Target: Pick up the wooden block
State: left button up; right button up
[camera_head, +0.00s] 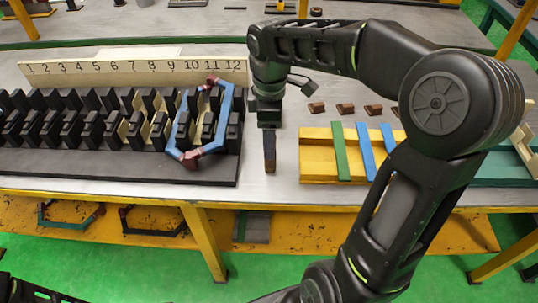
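My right gripper (269,150) points down over the table between the slotted black rack (120,165) and the yellow board. A narrow dark, brownish piece shows at its tip; I cannot tell whether this is the fingers or a held block. My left gripper is not in view.
A blue hexagonal coil frame (222,120) with brown ends leans on the rack's right end. A numbered wooden strip (130,70) stands behind the rack. The yellow board (318,160) carries green and blue strips. More coil frames lie on the lower shelf (290,233).

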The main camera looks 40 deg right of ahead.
jog(key=shift+f, duration=1.3)
notch_tip(320, 180, down, 5)
jog(key=shift+d+f+p, duration=0.1)
jog(key=shift+p, duration=0.35)
jog(key=shift+c, duration=0.3)
grip_shut()
dwell(0.3)
